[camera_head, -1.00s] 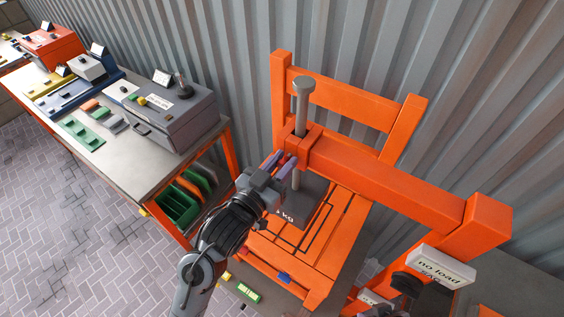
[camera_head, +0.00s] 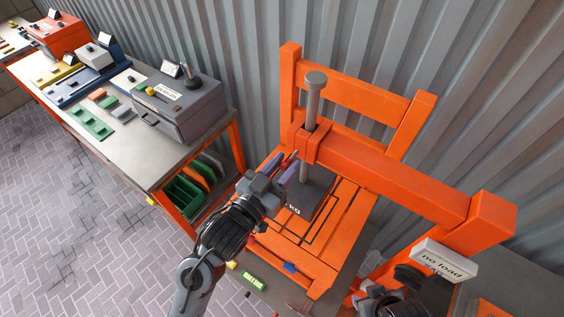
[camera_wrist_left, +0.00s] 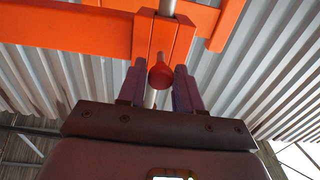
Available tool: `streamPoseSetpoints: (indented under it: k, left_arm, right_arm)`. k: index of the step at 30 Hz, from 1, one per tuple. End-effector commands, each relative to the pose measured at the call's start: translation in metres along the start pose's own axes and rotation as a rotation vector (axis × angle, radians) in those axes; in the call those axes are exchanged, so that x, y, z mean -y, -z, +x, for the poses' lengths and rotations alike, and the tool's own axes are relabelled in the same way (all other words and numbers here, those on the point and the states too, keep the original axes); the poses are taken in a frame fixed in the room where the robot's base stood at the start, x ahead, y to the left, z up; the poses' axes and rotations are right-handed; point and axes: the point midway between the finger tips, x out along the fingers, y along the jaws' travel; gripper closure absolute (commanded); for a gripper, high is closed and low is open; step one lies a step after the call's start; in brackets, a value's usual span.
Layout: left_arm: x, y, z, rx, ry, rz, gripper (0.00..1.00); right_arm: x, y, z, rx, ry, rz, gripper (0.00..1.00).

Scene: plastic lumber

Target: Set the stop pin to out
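The stop pin's red round knob (camera_wrist_left: 160,75) shows in the left wrist view, in front of the orange collar (camera_wrist_left: 158,40). In the head view a small pin end (camera_head: 294,155) shows at the left side of the collar (camera_head: 312,142) on the grey post (camera_head: 314,95). My left gripper (camera_head: 288,172) is just below and left of that collar. Its two purple fingers (camera_wrist_left: 160,86) stand apart on either side of the knob. I cannot tell whether they touch it. How deep the pin sits is hidden. My right gripper's fingers do not show.
An orange beam (camera_head: 400,182) runs right from the collar. A dark kg weight (camera_head: 312,192) sits below the post on the slatted orange platform (camera_head: 335,240). A "no load" sign (camera_head: 443,259) is at lower right. A workbench (camera_head: 140,150) with boxes stands left.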

Motion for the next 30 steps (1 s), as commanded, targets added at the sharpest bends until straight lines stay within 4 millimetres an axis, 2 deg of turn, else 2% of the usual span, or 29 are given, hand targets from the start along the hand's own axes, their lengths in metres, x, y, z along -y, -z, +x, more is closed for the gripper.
streamPoseSetpoints:
  k: [3,14,20,30]
  left_arm:
    - [0.000,-0.001,0.000,0.002,0.000,0.000,0.51]
    - [0.000,-0.002,-0.004,0.003,0.001,0.000,0.51]
    - [0.001,-0.003,-0.029,0.003,0.002,0.001,0.51]
    - [0.000,-0.003,-0.086,0.004,0.001,0.002,0.51]
  right_arm:
    - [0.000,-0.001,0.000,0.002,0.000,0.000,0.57]
    - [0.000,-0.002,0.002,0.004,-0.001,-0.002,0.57]
    - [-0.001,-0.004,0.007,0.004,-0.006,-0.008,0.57]
    - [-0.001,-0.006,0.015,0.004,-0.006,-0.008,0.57]
